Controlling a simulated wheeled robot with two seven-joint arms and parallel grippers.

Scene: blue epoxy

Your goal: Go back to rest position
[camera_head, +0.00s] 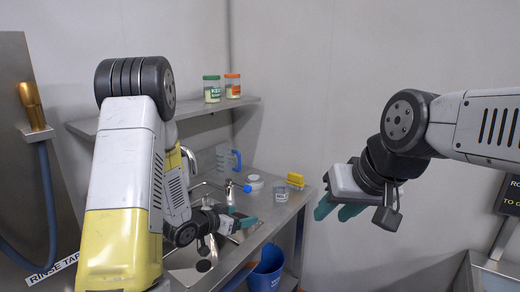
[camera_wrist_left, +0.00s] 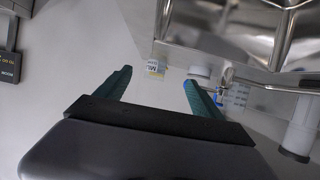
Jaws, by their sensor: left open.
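My left gripper (camera_head: 240,222) is over the sink counter, beside the sink basin, with its green fingers pointing right. In the left wrist view (camera_wrist_left: 158,88) its two green fingers stand apart with nothing held between them. My right gripper (camera_head: 336,207) hangs in the air at the right of the head view, clear of the counter. Its green fingers point down and left, look spread apart, and hold nothing that I can see.
The steel sink (camera_head: 190,262) and counter lie below my left arm. A clear beaker (camera_head: 281,191), a yellow item (camera_head: 295,180) and a blue-handled jug (camera_head: 228,158) stand at the back. Jars (camera_head: 212,89) sit on the shelf (camera_head: 190,111). A blue bin (camera_head: 266,270) is below.

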